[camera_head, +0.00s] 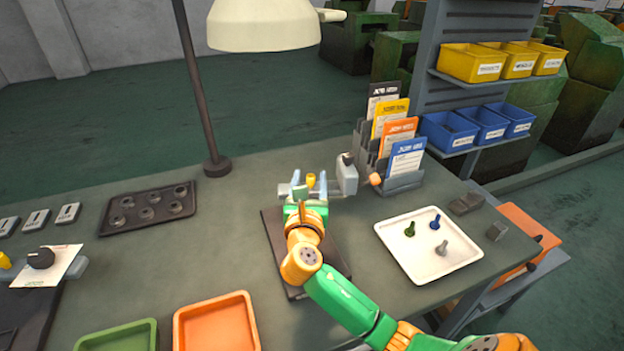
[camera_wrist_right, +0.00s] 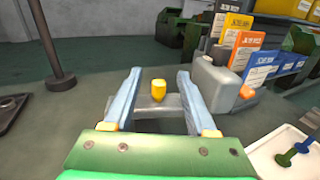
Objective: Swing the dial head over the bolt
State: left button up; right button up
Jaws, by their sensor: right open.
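My right gripper (camera_head: 309,178) is open over the dark base plate (camera_head: 336,238), pointing toward the back of the bench. A small yellow piece (camera_head: 311,180) shows between its fingertips. In the right wrist view this yellow piece (camera_wrist_right: 158,91) stands upright on a grey support (camera_wrist_right: 165,105), apparently touching neither finger. A grey block-shaped head (camera_head: 347,176) with an orange knob (camera_head: 376,179) stands just right of the fingers; it also shows in the right wrist view (camera_wrist_right: 216,88). Which part is the dial face, I cannot tell. My left gripper is out of view.
A card rack (camera_head: 404,182) stands close behind the grey head. A lamp (camera_head: 262,25) on a post (camera_head: 197,95) overhangs the back. A dark holed tray (camera_head: 124,226) lies left; orange (camera_head: 178,332) and green (camera_head: 88,340) trays are in front. The bench between is clear.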

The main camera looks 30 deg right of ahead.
aim_at(311, 183)
notch_tip(311, 183, down, 3)
jog(key=shift+s+f+b, duration=0.1)
jog(key=shift+b, duration=0.9)
jog(key=x, duration=0.7)
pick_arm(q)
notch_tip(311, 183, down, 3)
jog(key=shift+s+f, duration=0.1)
pick_arm(e)
grip_shut()
